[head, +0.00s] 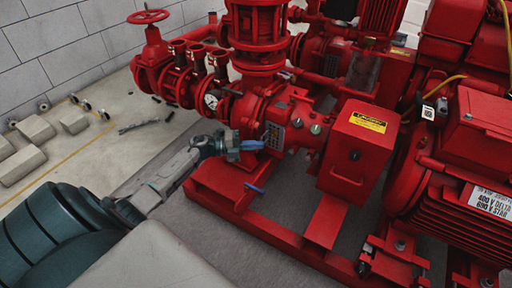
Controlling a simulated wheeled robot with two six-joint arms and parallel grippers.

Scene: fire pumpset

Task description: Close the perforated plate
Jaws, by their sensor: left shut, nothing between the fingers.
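A small grey plate with dark spots (274,135), which looks like the perforated plate, is on the side of the red pump housing (262,112). I cannot tell whether it stands open or lies flat. My left gripper (253,145) is shut and empty, with its blue tips just left of and slightly below this plate. Whether they touch it is unclear. A darker, see-through mesh-like panel (364,73) stands farther back between the red machines. My right gripper is not in view.
A red box with a yellow label (358,135) juts out right of the plate. A red valve handwheel (148,16) and a pressure gauge (211,101) are at upper left. A blue lever (254,188) is below my gripper. Concrete blocks (28,162) lie at left.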

